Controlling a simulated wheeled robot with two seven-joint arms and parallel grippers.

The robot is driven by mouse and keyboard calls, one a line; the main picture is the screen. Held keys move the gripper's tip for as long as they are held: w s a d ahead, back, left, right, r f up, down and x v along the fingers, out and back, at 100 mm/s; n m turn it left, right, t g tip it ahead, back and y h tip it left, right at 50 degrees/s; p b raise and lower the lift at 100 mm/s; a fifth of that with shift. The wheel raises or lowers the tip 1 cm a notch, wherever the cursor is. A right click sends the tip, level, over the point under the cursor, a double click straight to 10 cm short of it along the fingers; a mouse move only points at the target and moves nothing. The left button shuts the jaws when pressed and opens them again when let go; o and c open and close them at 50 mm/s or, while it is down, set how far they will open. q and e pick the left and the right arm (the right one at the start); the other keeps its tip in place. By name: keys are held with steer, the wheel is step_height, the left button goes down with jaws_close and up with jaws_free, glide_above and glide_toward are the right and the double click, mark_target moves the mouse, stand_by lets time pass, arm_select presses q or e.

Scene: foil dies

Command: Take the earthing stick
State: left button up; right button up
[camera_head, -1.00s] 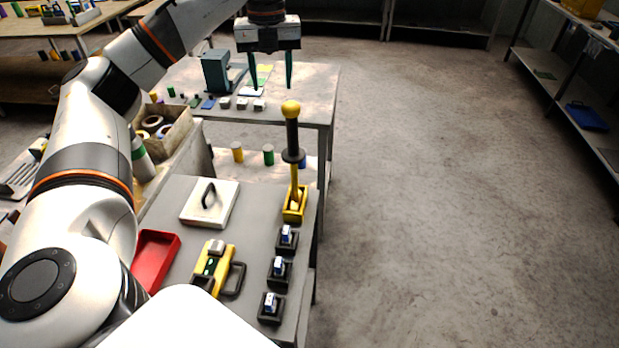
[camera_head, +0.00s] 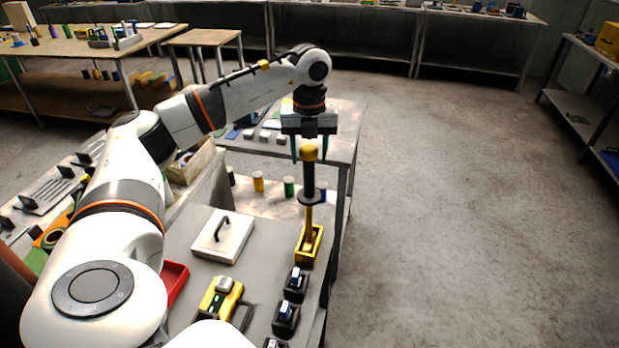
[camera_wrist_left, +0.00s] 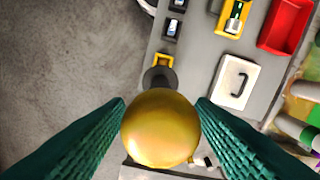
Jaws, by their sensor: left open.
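The earthing stick (camera_head: 309,185) stands upright in a yellow holder (camera_head: 316,244) at the right edge of the grey bench top. It has a yellow ball top, a black grip with a round guard, and a yellow lower shaft. My left gripper (camera_head: 309,158) points down over the stick's top, with its green fingers apart. In the left wrist view the yellow ball (camera_wrist_left: 160,128) lies between the two open fingers and hides most of the shaft below. I cannot tell whether a finger touches it. My right gripper is out of view.
A white plate with a black handle (camera_head: 223,236), a red tray (camera_head: 174,280), a yellow device (camera_head: 217,300) and several small black blocks (camera_head: 296,282) lie on the bench top. Another table (camera_head: 345,150) stands behind. Open floor lies to the right.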

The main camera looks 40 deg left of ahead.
arm_select(q)
steer(key=shift+f, duration=1.2)
jaws_close()
steer(key=shift+r, duration=0.15)
stand_by(0.3)
